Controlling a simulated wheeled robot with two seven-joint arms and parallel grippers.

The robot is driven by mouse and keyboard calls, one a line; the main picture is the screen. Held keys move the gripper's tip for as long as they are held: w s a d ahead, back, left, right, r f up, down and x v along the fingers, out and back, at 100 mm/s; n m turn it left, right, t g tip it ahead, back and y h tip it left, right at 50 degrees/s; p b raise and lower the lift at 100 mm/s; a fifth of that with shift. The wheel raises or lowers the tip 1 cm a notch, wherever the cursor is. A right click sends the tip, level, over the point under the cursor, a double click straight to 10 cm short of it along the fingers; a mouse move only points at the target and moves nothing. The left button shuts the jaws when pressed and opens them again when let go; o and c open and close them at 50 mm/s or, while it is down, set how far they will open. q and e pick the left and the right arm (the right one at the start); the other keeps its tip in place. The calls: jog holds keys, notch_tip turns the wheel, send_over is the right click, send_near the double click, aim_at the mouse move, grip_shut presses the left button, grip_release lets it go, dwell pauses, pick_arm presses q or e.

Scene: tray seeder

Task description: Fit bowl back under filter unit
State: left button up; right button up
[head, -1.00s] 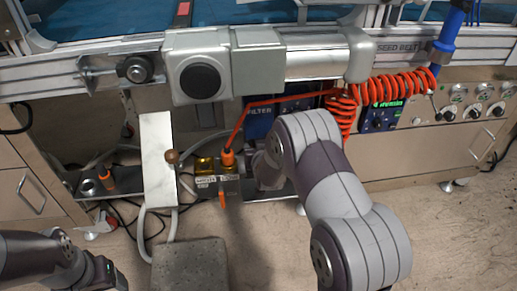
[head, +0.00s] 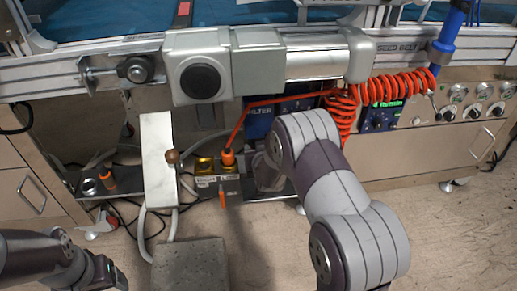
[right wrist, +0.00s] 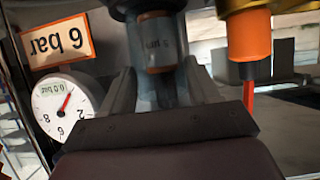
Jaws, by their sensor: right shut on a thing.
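A dark ring adjoins the bowl's top in the right wrist view; I cannot tell whether the bowl is seated. In the head view my right wrist hides the bowl. My left gripper (head: 116,276) is at the bottom left, away from the unit; its jaws are unclear.
A round gauge (right wrist: 67,103) near 0.0 bar and an upside-down "6 bar" plate (right wrist: 57,42) are beside the bowl. An orange fitting (right wrist: 250,42) with a red hose is close on the right.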

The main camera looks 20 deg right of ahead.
jog(key=shift+f, duration=0.35)
dwell(0.3)
jog(key=o, duration=1.3)
jog(key=shift+c, duration=0.2)
jog(key=p+v, duration=0.6)
jog(key=v, duration=0.6)
jog(key=shift+s+p, duration=0.3)
jog(key=shift+p, duration=0.05)
